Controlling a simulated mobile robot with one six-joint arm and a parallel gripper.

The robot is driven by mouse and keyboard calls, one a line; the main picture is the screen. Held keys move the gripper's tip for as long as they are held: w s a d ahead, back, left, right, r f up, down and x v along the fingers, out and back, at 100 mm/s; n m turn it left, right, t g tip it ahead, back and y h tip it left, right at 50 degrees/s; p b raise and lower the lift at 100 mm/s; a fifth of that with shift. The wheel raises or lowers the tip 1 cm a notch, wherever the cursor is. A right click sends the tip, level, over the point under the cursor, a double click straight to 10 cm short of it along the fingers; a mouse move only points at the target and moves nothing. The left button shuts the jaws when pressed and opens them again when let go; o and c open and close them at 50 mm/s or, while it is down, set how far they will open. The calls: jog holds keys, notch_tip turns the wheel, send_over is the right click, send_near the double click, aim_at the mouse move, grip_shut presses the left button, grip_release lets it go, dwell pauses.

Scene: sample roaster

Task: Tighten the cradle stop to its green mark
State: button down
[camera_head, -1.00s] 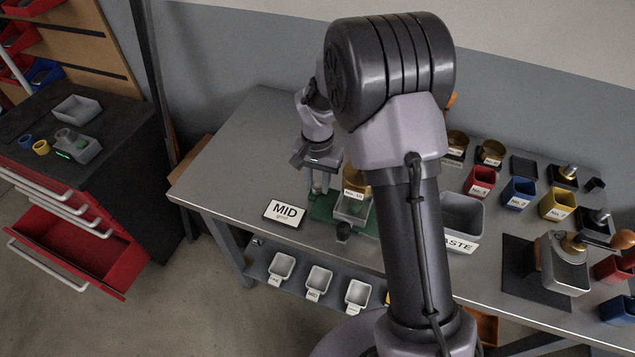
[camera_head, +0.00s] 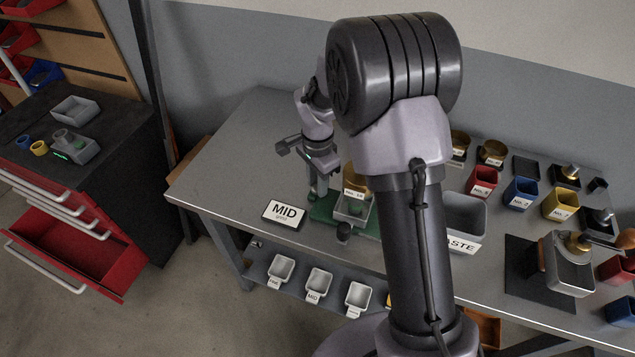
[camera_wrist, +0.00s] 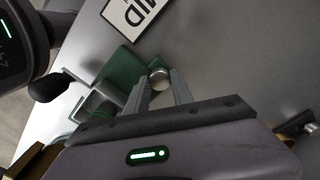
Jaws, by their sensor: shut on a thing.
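The green cradle base (camera_head: 322,212) stands on the bench beside the MID card, and it also shows in the wrist view (camera_wrist: 122,70). A small pale round knob (camera_wrist: 159,73), which looks like the cradle stop, sits at the edge of the green base. My gripper (camera_wrist: 160,82) points down at it, with one finger on each side, shut on it. In the head view my gripper (camera_head: 319,190) is over the left part of the green base, and the knob is hidden there. I cannot make out a separate green mark on the stop.
The MID card (camera_head: 285,214) lies just left of the base. A tray labelled No. 10 (camera_head: 352,211) and a black ball knob (camera_head: 343,231) are close on the right and front. A grey waste bin (camera_head: 463,219) stands further right. The bench's left end is clear.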

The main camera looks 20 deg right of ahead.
dwell(0.4)
jog(key=c, duration=1.1)
grip_release()
jog(key=shift+r, duration=0.1)
notch_tip(320, 180, up, 17)
jog(key=p, duration=0.6)
jog(key=shift+p, duration=0.35)
jog(key=shift+r, duration=0.1)
